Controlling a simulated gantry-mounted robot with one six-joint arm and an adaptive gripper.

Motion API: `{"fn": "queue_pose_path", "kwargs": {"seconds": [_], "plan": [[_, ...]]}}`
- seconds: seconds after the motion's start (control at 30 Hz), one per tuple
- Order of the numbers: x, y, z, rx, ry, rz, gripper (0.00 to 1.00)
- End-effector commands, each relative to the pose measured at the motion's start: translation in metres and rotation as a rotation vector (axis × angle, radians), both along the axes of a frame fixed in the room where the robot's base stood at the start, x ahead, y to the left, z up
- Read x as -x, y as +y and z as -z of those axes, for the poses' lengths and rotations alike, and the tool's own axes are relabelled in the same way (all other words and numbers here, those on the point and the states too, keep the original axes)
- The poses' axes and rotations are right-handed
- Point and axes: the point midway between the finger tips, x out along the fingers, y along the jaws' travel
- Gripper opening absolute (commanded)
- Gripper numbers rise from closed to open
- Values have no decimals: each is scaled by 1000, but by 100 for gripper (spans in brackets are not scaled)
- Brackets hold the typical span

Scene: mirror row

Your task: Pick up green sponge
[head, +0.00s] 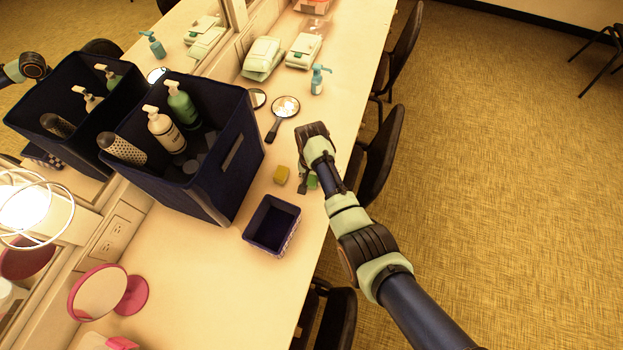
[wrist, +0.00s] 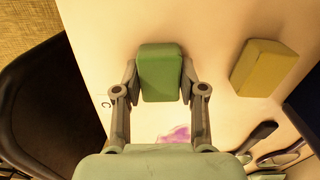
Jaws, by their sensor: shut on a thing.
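The green sponge (wrist: 160,74) is between the two fingers of my gripper (wrist: 160,82) in the wrist view, with a finger against each side. My gripper is shut on it. In the head view the green sponge (head: 312,182) shows only in part below my gripper (head: 306,184), near the counter's right edge. Whether it touches the counter cannot be told. A yellow sponge (head: 281,175) lies on the counter just left of my gripper, and it also shows at the right of the wrist view (wrist: 264,68).
A small dark blue bin (head: 271,224) stands nearby, with a large dark blue bin (head: 228,165) of bottles to its left. A hand mirror (head: 284,108) lies farther back. Chairs (head: 378,160) stand along the counter's right edge.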

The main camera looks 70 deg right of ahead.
Motion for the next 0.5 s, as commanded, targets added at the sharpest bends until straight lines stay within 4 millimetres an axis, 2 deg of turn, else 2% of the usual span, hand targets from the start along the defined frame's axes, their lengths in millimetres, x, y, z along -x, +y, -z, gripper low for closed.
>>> {"fn": "queue_pose_path", "kwargs": {"seconds": [0.17, 0.27, 0.37, 0.5], "plan": [[0, 0, -7, 1, -1, 0, 22], [-1, -1, -22, 3, -2, 0, 22], [-1, -1, -48, 5, -4, 0, 22], [-1, -1, -98, 5, -5, 0, 22]]}}
